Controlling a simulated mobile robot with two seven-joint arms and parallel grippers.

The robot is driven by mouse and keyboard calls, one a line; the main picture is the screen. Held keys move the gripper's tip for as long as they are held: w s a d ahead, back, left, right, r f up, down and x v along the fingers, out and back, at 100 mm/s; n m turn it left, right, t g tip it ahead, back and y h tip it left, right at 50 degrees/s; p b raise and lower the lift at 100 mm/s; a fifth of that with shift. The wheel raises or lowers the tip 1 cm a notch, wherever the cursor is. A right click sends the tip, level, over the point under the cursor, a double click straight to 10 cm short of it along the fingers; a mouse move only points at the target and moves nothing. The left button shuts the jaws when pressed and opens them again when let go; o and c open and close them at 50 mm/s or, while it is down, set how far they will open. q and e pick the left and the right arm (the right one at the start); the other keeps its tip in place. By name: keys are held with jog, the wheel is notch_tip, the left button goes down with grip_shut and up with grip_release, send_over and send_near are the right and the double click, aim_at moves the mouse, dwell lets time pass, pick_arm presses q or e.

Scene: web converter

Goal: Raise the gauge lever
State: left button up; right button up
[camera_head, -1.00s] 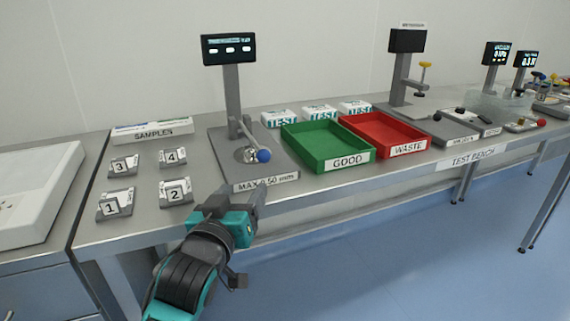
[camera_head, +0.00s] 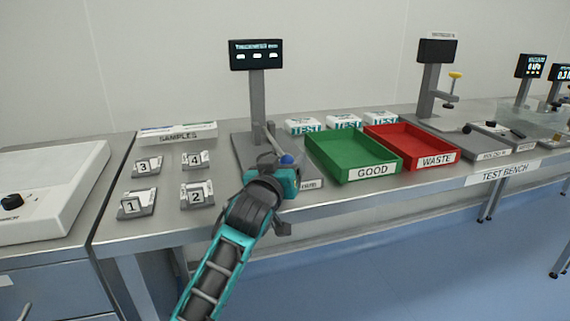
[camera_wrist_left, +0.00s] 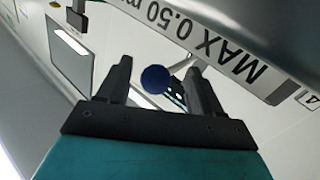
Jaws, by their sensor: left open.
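The gauge (camera_head: 257,90) stands on the bench, a grey post with a dark display on top. Its lever (camera_head: 272,135) slants down toward the front and ends in a blue ball knob (camera_head: 287,159). My left gripper (camera_head: 285,170) is at the front of the gauge and hides part of its base. In the left wrist view, the blue knob (camera_wrist_left: 156,79) shows between the open fingers of my left gripper (camera_wrist_left: 158,78). I cannot tell whether the fingers touch it. My right gripper is in neither view.
A green GOOD tray (camera_head: 372,172) and a red WASTE tray (camera_head: 438,160) stand right of the gauge. Numbered sample stands (camera_head: 137,206) are to the left. White TEST boxes (camera_head: 343,121) sit behind the trays. The bench front edge (camera_head: 330,205) runs beneath my left arm.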

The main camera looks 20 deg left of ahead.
pick_arm(q)
jog(key=shift+w, duration=0.25)
jog(key=shift+c, duration=0.4)
grip_shut()
